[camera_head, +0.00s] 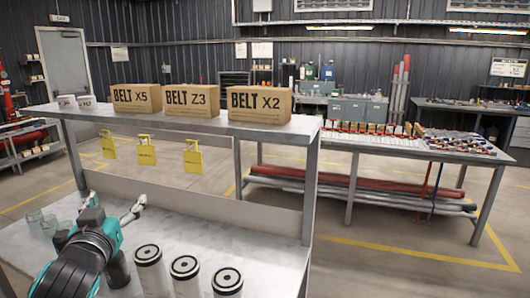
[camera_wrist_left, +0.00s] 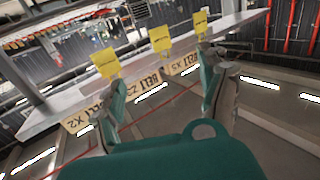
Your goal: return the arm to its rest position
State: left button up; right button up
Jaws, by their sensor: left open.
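My left arm (camera_head: 75,262) comes in from the lower left in the head view, over the lower steel worktop. Its teal and grey gripper (camera_head: 116,202) is open, with nothing between the fingers. The gripper (camera_wrist_left: 161,72) also shows in the left wrist view, its two fingers spread apart, with the shelf and yellow tags beyond them. My right gripper is in neither view.
Glass jars (camera_head: 48,224) stand left of the arm and lidded canisters (camera_head: 184,275) to its right. Yellow tags (camera_head: 146,150) hang below the upper shelf (camera_head: 215,126), which bears boxes marked BELT X5 (camera_head: 136,98), BELT Z3 (camera_head: 192,100) and BELT X2 (camera_head: 259,104).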

pick_arm(q)
jog(key=s+d+f+m+g+h, duration=0.15)
jog(key=s+f+g, duration=0.3)
jog(key=f, duration=0.85)
jog(key=s+d+f+m+g+h, duration=0.1)
jog(key=s+d+f+g, duration=0.3)
jog(key=f, duration=0.8)
jog(key=s+d+f+m+g+h, duration=0.1)
jog(key=s+f+g, duration=0.2)
jog(key=s+f, duration=0.55)
jog(key=s+d+f+m+g, duration=0.15)
jog(key=s+f, duration=0.45)
jog(key=s, duration=0.6)
notch_tip(320, 180, down, 27)
jog(key=s+g, duration=0.2)
jog(key=s+a+f+g, duration=0.1)
jog(key=s+a+f, duration=0.1)
jog(key=s+f, duration=1.3)
jog(key=shift+s+a, duration=0.2)
jog(key=shift+s, duration=0.45)
